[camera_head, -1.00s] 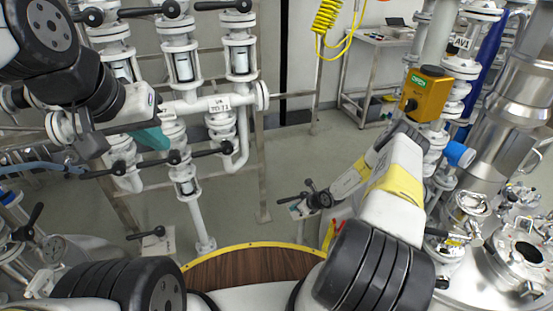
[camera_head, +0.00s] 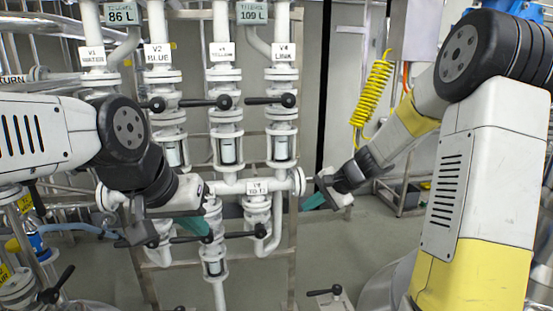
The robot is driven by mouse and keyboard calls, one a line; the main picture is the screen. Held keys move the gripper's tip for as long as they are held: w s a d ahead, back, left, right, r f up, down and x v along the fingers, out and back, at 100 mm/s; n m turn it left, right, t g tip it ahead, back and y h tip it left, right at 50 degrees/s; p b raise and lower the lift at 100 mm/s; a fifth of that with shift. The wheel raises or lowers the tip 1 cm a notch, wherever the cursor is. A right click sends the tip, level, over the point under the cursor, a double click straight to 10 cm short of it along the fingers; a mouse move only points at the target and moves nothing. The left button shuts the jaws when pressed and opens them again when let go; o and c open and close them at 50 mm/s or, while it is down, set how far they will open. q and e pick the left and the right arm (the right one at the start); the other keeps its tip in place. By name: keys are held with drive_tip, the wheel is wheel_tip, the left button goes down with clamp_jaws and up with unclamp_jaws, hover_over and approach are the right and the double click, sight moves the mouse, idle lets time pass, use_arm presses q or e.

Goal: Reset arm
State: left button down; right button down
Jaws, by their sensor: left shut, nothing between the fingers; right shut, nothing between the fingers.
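My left arm comes in from the left edge, white with a black joint. Its dark gripper (camera_head: 192,228) with teal at the tip hangs in front of the lower pipes, overlapping them in the picture; whether it touches them I cannot tell. My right arm, white with yellow bands, bends down from the upper right. Its gripper (camera_head: 313,201), also teal at the tip, points left, just right of the pipe frame. Both grippers look shut and hold nothing visible.
A white pipe rack with labelled valves (camera_head: 223,100) and black lever handles (camera_head: 270,100) fills the middle. A yellow coiled hose (camera_head: 370,95) hangs behind my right arm. A low valve handle (camera_head: 323,292) stands at the bottom. Grey floor (camera_head: 340,250) shows between.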

drive_tip(key=s+r+n+h, duration=0.2)
drive_tip(key=s+r+n, duration=0.4)
drive_tip(key=s+r, duration=0.6)
drive_tip(key=s+d+n+t+h, duration=0.1)
drive_tip(key=s+d+n+h, duration=0.1)
drive_tip(key=s, duration=1.3)
drive_tip(key=shift+s+d+r+n+h, duration=0.15)
drive_tip(key=shift+s+d+n+h, duration=0.15)
drive_tip(key=shift+d+n, duration=0.7)
drive_tip(key=shift+d, duration=0.15)
